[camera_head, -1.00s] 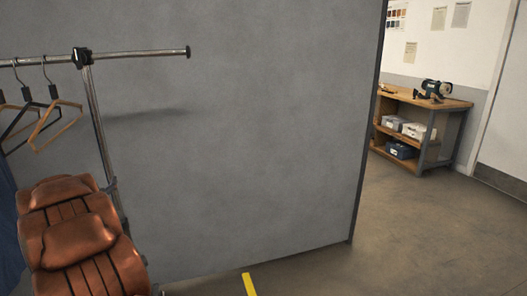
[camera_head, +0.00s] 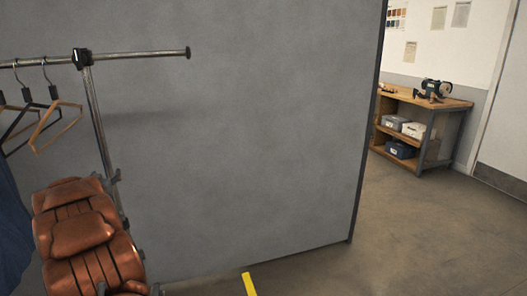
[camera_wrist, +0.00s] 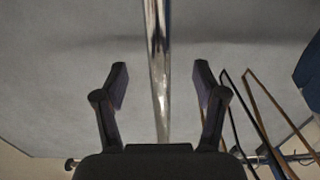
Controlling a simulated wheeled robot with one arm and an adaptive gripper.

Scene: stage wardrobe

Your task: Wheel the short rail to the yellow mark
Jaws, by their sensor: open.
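The short rail (camera_head: 140,55) stands at the left in the head view, with a metal top bar and an upright post (camera_head: 97,115). Hangers (camera_head: 58,122) hang at its left end. My arm covers its lower part and its base is out of sight. In the wrist view, my gripper (camera_wrist: 160,70) is open, with one finger on each side of the shiny post (camera_wrist: 159,25). There is a gap between each finger and the post. The yellow mark (camera_head: 249,284) is a strip on the floor at the bottom middle of the head view.
A large grey panel (camera_head: 250,130) stands behind the rail. A wooden workbench (camera_head: 450,103) with bins (camera_head: 402,149) is at the back right. A dark blue cloth (camera_head: 12,235) is at the left edge. The floor (camera_head: 400,245) at the right is clear.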

